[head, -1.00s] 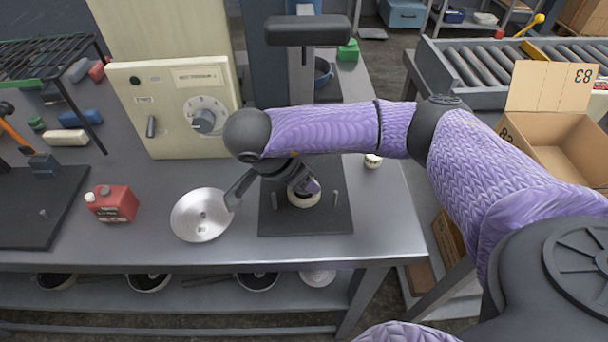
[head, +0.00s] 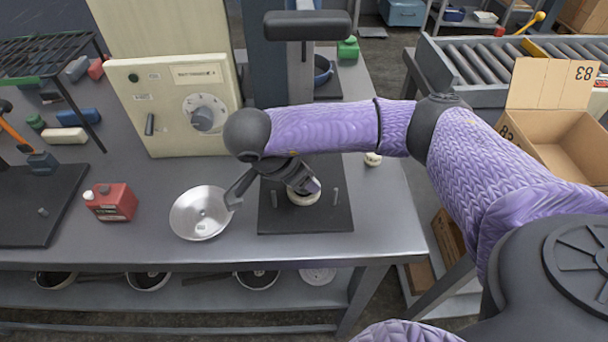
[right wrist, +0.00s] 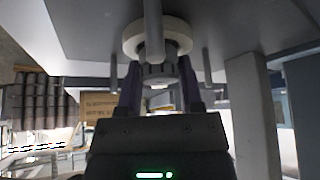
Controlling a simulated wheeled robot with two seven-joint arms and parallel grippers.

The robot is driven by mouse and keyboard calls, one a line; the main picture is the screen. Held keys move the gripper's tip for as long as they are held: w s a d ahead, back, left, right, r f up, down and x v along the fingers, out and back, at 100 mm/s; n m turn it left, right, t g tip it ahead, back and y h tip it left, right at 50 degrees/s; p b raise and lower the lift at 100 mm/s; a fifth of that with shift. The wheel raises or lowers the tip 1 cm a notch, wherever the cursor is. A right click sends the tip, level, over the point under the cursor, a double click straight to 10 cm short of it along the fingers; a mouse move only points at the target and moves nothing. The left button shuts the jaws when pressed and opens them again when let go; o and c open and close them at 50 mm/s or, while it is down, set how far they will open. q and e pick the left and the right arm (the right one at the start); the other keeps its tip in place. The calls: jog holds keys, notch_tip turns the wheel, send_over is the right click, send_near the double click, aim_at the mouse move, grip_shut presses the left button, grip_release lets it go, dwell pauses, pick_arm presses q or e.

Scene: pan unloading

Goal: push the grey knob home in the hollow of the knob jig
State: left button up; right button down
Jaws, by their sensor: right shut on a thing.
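The knob jig (head: 270,221) is a dark plate with two upright pins and a round cream seat (head: 303,199) between them, on the grey bench. My right gripper (head: 308,188) is shut right over the seat, and its wrist hides part of it. In the right wrist view, my right gripper (right wrist: 160,84) has its fingers on both sides of the grey ribbed knob (right wrist: 158,72), close against the cream seat (right wrist: 134,38). I cannot tell how deep the knob sits in the hollow. My left gripper is not in view.
A red canister (head: 113,202) stands farther left, and a cream control box (head: 172,105) behind. A small cream piece (head: 373,159) sits right of the jig. The bench's front edge is near.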

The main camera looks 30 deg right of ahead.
jog(key=shift+f, duration=0.15)
dwell(0.4)
jog(key=shift+c, duration=0.8)
grip_release()
jog(key=p+v, duration=0.4)
jog(key=v, duration=0.6)
